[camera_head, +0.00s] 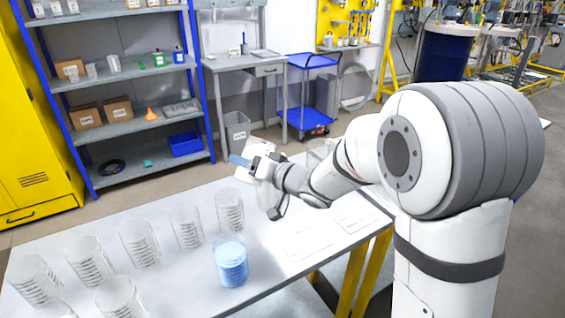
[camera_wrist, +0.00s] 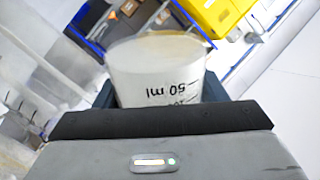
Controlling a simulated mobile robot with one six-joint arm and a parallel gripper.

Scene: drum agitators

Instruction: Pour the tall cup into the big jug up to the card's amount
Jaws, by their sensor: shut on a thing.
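My gripper (camera_head: 262,172) is above the far part of the table, shut on a clear cup; in the wrist view my gripper (camera_wrist: 160,95) has a dark finger on each side of it. The held cup (camera_wrist: 157,67) carries a "50 ml" mark that reads upside down there. I cannot tell how much is in it. A small blue piece shows at the gripper's left in the head view, too small to name. A clear ribbed vessel with blue contents (camera_head: 231,264) stands upright on the table. I cannot tell which vessel is the big jug. A pale card (camera_head: 305,244) lies flat; its writing is unreadable.
Several clear, ribbed, empty-looking vessels (camera_head: 140,245) stand on the left of the white table (camera_head: 190,284). Another pale sheet (camera_head: 354,216) lies near the right edge. A clear container (camera_head: 318,150) shows partly behind my arm. Shelves (camera_head: 130,75) stand beyond the table.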

